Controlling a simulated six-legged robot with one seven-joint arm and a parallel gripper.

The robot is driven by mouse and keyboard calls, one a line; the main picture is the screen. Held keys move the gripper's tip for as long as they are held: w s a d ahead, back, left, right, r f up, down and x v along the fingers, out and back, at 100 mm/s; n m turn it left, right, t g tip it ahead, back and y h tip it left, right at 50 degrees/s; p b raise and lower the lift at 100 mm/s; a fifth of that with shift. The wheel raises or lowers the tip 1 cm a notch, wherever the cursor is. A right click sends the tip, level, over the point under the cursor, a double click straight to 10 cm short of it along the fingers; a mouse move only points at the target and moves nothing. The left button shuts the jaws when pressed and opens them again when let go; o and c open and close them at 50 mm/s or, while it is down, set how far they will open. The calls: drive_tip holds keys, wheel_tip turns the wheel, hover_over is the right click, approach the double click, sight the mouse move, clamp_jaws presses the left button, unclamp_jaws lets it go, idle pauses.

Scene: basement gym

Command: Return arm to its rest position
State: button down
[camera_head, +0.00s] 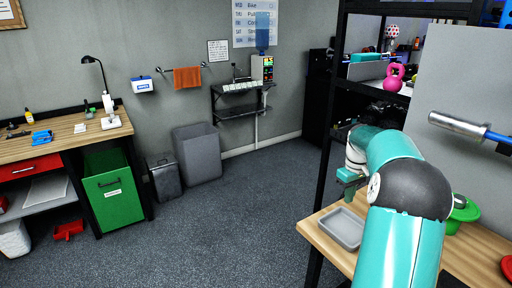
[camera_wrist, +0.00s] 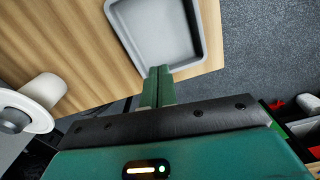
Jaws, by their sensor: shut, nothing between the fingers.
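My teal arm reaches over a wooden shelf (camera_head: 447,263) at the right in the head view. My gripper (camera_head: 350,190) hangs just above and at the far side of a grey tray (camera_head: 360,243). In the wrist view my gripper (camera_wrist: 160,74) is shut with its two green fingers together and nothing between them. The fingertips overlap the near rim of the tray (camera_wrist: 185,67) in that view; I cannot tell whether they touch it. The tray looks empty.
A black rack post (camera_head: 331,130) stands close left of my arm. A pink kettlebell (camera_head: 394,78) sits on a higher shelf. A workbench (camera_head: 62,134) stands at the left. The middle floor (camera_head: 235,220) is clear.

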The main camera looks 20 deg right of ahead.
drive_tip(key=s+a+r+t+h, duration=0.15)
drive_tip(key=a+r, duration=0.35)
drive_tip(key=a, duration=0.7)
drive_tip(key=s+a+r+t, duration=0.1)
drive_tip(key=s+a+r, duration=0.1)
drive_tip(key=a+r, duration=0.65)
drive_tip(key=s+a+f+t, duration=0.1)
drive_tip(key=s+a+f, duration=0.1)
drive_tip(key=s+a, duration=0.6)
drive_tip(key=s+a+f+t+y, duration=0.1)
drive_tip(key=s+a+f+t, duration=0.1)
drive_tip(key=s+a, duration=0.6)
drive_tip(key=a, duration=0.4)
drive_tip(key=shift+s+a+f, duration=0.25)
drive_tip(key=shift+s+f, duration=0.1)
drive_tip(key=shift+y, duration=0.25)
